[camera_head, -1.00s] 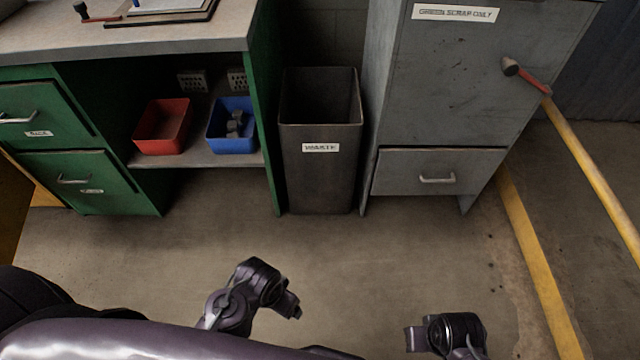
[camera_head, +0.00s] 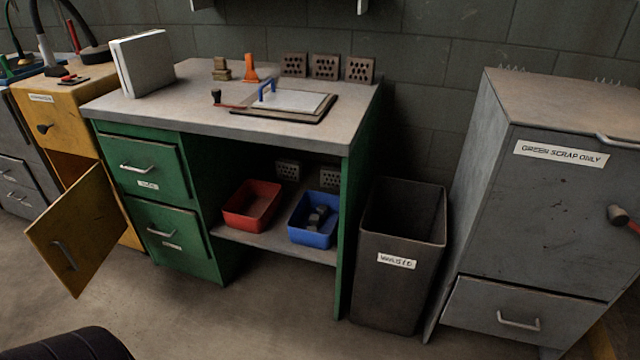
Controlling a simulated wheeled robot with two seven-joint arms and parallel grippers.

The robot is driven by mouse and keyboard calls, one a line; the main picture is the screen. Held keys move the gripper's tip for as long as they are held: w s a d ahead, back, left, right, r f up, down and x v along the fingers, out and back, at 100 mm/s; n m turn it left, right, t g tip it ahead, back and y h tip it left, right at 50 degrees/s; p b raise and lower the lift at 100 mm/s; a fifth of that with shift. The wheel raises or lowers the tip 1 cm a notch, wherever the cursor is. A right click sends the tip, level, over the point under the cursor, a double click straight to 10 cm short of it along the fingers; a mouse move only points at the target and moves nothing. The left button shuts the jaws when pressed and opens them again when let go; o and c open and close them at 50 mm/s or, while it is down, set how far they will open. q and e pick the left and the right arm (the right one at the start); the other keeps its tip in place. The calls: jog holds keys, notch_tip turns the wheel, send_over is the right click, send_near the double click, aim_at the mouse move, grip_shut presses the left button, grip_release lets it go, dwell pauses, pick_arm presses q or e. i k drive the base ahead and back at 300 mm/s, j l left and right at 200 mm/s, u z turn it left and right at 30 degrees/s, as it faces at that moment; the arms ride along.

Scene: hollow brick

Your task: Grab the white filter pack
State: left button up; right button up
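A white block-shaped item (camera_head: 148,64), which looks like the white filter pack, stands upright on the left end of the green workbench's grey top (camera_head: 200,112). It has a thin panel-like front with a darker edge on its left side. Nothing touches it from above. Neither of my grippers shows in the head view. Only a dark rounded part, probably mine, shows at the bottom left corner.
The yellow cabinet door (camera_head: 78,230) hangs open into the floor space left of the green drawers. A waste bin (camera_head: 395,290) and grey cabinet (camera_head: 540,200) stand right.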

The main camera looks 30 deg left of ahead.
aim_at(143, 62)
jog(key=u, duration=1.95)
